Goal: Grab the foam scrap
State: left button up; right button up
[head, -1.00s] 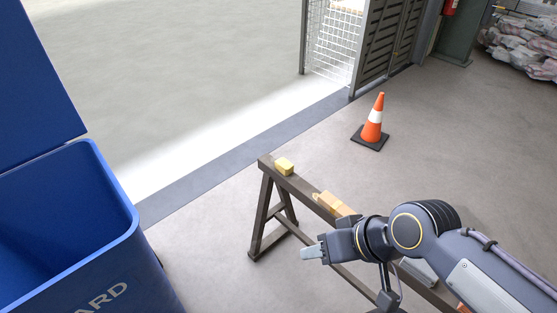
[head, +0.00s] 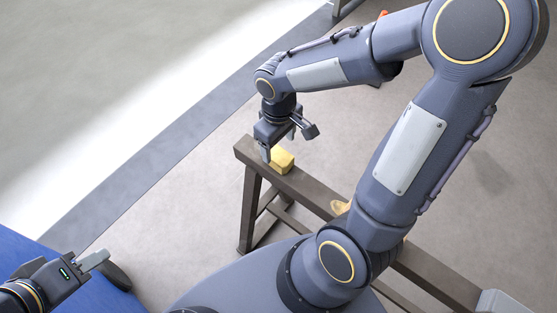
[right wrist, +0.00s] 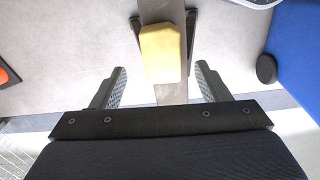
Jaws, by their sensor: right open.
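The foam scrap (head: 283,160) is a small yellow block on top of the sawhorse beam (head: 310,190), near its far left end. It also shows in the right wrist view (right wrist: 160,50), upper middle, beyond the fingertips and roughly centred between them. My right gripper (head: 280,146) is open and empty, pointing down just above and beside the scrap. In the right wrist view its two fingers (right wrist: 161,75) stand wide apart, with no visible contact.
A tan piece (head: 341,207) lies further along the beam, partly hidden by my right arm.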

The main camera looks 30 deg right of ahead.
aim_at(279, 155)
notch_tip(279, 155, down, 6)
jog(key=shift+s+a+r+b, duration=0.1)
jog(key=shift+r+b, duration=0.15)
jog(key=shift+b, duration=0.55)
jog(key=c, duration=1)
